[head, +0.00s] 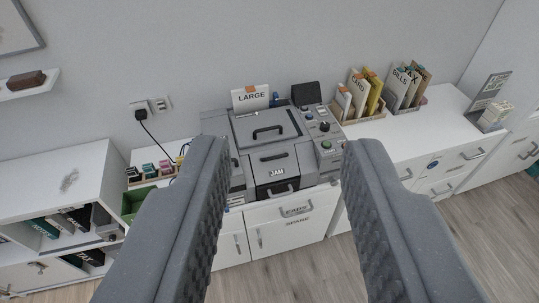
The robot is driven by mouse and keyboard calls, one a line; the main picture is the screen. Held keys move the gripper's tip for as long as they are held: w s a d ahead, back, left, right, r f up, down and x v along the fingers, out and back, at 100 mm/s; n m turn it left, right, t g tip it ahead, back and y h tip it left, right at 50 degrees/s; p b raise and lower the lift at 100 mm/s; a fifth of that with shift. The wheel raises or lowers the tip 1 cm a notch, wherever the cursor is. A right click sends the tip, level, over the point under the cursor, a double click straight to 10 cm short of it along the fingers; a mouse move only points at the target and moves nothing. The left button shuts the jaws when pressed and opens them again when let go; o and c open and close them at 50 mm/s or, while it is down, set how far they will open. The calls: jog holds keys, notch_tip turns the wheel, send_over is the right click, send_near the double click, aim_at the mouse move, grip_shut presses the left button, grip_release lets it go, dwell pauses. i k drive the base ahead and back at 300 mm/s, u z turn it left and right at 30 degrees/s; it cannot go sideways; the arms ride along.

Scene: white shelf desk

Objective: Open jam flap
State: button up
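The jam flap (276,174) is a dark panel marked JAM on the front of a grey machine (224,127). It has a small handle (281,189) at its lower edge and looks shut. Another handle (268,131) sits on the machine's top lid, below a sign marked LARGE (251,97). My gripper (281,150) is open and empty, with one finger on each side of the machine in the picture. The fingers stand nearer the camera than the flap and do not appear to touch it. They hide parts of the machine's sides.
A control panel with knobs and a green button (327,145) is at the machine's right. File holders (361,92) stand on the white desk to the right. White drawers (283,238) are below. A black plug (141,114) and cord are on the wall. Wooden floor lies in front.

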aim_at(271, 165)
jog(key=u, duration=0.05)
jog(key=i, duration=1)
jog(key=z, duration=0.05)
